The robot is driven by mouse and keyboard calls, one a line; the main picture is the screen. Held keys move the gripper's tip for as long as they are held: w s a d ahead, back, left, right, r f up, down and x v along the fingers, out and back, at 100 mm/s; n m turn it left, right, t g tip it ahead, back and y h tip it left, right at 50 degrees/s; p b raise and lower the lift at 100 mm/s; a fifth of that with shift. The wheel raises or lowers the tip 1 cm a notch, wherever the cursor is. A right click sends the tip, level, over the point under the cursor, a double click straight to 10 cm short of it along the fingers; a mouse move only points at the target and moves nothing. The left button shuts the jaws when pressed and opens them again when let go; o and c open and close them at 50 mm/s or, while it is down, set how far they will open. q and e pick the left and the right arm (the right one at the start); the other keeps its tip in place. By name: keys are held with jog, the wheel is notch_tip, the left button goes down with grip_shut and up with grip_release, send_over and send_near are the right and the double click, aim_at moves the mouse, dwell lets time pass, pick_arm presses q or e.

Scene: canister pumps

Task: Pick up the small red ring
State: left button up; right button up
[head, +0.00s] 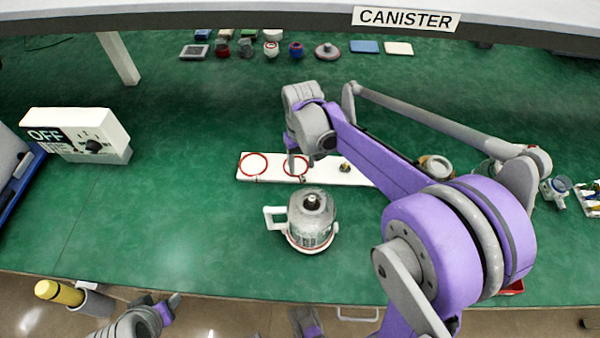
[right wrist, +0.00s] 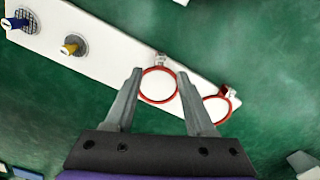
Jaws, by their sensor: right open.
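Two thin red rings lie on a white board (head: 330,174) on the green table. The ring nearer the board's fittings (head: 284,166) looks slightly smaller in the head view. The other red ring (head: 241,160) lies near the board's left end. In the right wrist view the nearer ring (right wrist: 158,101) shows between my fingertips, and the other (right wrist: 228,100) is partly hidden by a finger. My right gripper (right wrist: 160,72) is open and empty above the nearer ring; its height cannot be told. My left gripper (head: 172,301) is low at the front edge, its jaws unclear.
A clear canister with a white handle (head: 310,222) stands just in front of the board. Board fittings, one yellow-topped (right wrist: 72,44) and one blue-topped (right wrist: 18,22), stand near the rings. An OFF switch box (head: 85,133) is at left. The left middle table is clear.

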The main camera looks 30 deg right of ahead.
notch_tip(320, 180, down, 4)
jog(key=shift+r, duration=0.25)
jog(key=shift+c, duration=0.2)
grip_shut()
